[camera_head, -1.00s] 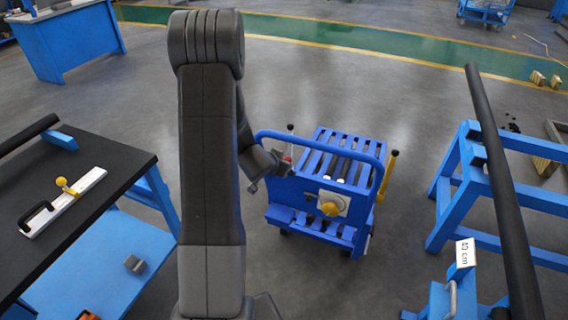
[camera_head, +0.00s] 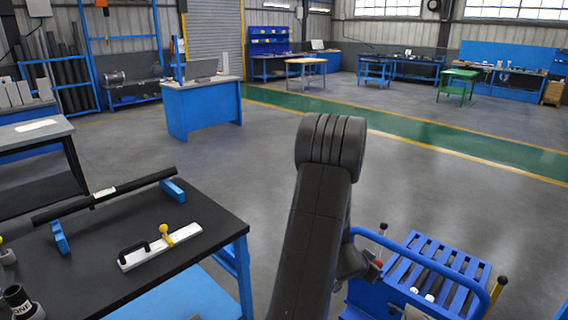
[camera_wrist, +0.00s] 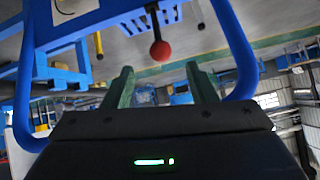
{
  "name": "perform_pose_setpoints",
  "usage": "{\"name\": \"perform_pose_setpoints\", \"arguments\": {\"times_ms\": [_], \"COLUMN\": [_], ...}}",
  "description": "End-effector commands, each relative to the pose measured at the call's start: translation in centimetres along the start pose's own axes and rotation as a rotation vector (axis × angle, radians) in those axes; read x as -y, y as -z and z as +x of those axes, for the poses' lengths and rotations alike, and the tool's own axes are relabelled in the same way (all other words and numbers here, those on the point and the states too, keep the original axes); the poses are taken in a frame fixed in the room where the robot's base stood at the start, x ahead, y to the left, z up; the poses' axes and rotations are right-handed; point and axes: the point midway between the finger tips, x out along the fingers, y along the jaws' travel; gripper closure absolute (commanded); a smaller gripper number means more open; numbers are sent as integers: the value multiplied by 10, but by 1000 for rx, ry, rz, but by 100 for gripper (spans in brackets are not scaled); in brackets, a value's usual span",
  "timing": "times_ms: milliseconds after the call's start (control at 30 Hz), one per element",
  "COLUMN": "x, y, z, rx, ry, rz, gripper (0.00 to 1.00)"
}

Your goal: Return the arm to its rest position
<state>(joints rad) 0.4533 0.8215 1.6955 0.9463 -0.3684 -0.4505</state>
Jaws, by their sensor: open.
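My arm (camera_head: 318,205) rises through the middle of the head view, bent over at its thick dark elbow, with the forearm mostly hidden behind it. My gripper shows in the wrist view (camera_wrist: 163,80) as two greenish fingers standing apart with nothing between them. A lever with a red ball knob (camera_wrist: 160,50) appears just beyond the fingertips; I cannot tell how far off it is. The blue cart (camera_head: 436,268) is at the lower right of the head view, close beside my forearm. Its blue tube handle (camera_wrist: 238,50) also arches around the fingers in the wrist view.
A black-topped table (camera_head: 130,275) at the lower left carries a black bar (camera_head: 130,188) on blue supports and a white plate with a handle (camera_head: 160,246). A blue desk (camera_head: 201,106) stands behind. The floor (camera_head: 250,160) beyond the arm is open.

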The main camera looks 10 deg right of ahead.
Motion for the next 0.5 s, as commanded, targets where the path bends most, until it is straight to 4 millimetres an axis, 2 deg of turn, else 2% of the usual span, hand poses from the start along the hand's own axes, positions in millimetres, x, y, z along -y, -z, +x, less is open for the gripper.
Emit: {"name": "perform_pose_setpoints", "arguments": {"times_ms": [100, 500], "x": [-1, -1], "y": [-1, 0], "z": [21, 84], "rx": [2, 1], "ry": [-2, -2], "rz": [1, 0], "gripper": [48, 48]}}
